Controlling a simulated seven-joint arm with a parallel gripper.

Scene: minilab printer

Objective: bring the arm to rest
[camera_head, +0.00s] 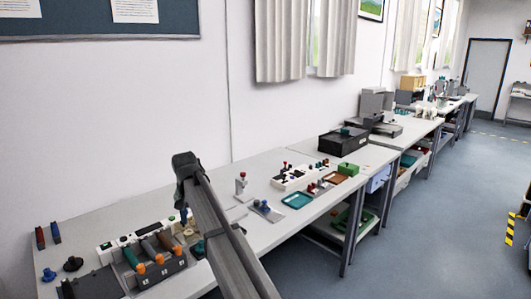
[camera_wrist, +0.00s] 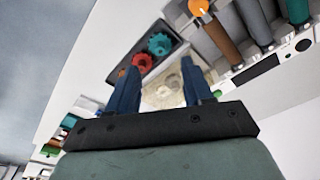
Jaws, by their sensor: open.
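My arm reaches from the bottom of the head view up over the near bench (camera_head: 180,200). The gripper itself is mostly hidden behind the arm there, with only a bit of blue finger showing at its left edge. In the wrist view my gripper (camera_wrist: 157,92) has two blue fingers standing well apart with nothing held between them. Beyond the fingers are a pale, yellowish translucent block (camera_wrist: 165,88) and a dark tray holding a red gear-like part (camera_wrist: 142,62) and a teal one (camera_wrist: 160,43). I cannot tell how far the fingertips are from the block.
A rack with orange-ended cylinders (camera_head: 155,264) stands left of my arm, with dark knobs (camera_head: 73,264) further left. A teal tray (camera_head: 298,201), a blue-based fixture (camera_head: 266,210) and a black box (camera_head: 342,142) lie to the right. The floor (camera_head: 430,230) right of the benches is clear.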

